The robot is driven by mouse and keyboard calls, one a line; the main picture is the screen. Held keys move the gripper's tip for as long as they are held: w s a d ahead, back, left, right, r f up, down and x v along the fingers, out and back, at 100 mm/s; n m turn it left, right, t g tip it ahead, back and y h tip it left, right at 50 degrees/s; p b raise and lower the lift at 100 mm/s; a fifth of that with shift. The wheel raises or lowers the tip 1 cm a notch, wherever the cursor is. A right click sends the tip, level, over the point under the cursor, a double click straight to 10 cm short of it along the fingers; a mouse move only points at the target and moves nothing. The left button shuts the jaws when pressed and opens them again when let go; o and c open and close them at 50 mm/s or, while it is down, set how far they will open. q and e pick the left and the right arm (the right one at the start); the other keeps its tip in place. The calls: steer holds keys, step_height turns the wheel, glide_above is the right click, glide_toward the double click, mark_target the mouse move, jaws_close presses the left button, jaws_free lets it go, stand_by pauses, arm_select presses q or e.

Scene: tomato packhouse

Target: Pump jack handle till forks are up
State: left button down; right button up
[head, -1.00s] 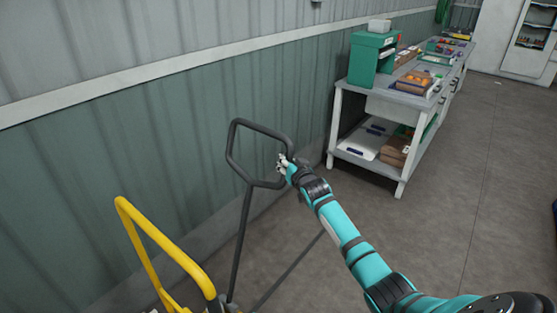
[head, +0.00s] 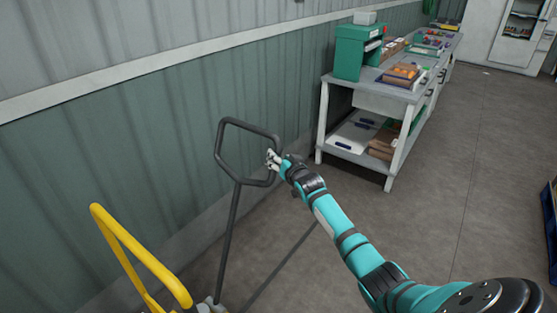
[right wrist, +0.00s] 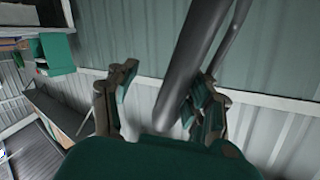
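The jack handle (head: 229,240) is a dark grey bar that rises, slightly tilted, to an angular loop (head: 218,145) beside the green wall. My right gripper (head: 272,160) is at the right side of the loop. In the right wrist view the dark handle bar (right wrist: 190,70) passes between the fingers of my right gripper (right wrist: 160,100). The bar is close to the right-hand finger, with a clear gap to the left-hand finger, so the gripper is open around it. The jack's base shows only partly at the bottom edge. The forks and my left gripper are out of view.
A yellow rail (head: 143,255) stands left of the handle. The ribbed green wall (head: 100,160) runs close behind. A grey workbench (head: 372,97) with a green box (head: 358,52) and trays stands beyond. A blue pallet edge (head: 549,212) shows at far right. The floor between is clear.

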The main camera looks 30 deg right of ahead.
steer(key=shift+a+r, duration=0.1)
steer(key=shift+r, duration=0.1)
steer(key=shift+w, duration=0.1)
steer(key=shift+s+a, duration=0.3)
steer(key=shift+s, duration=0.05)
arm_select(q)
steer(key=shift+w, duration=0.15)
arm_select(e)
steer(key=v, duration=1.1)
steer(key=shift+s+d, duration=0.2)
steer(key=shift+r, duration=0.1)
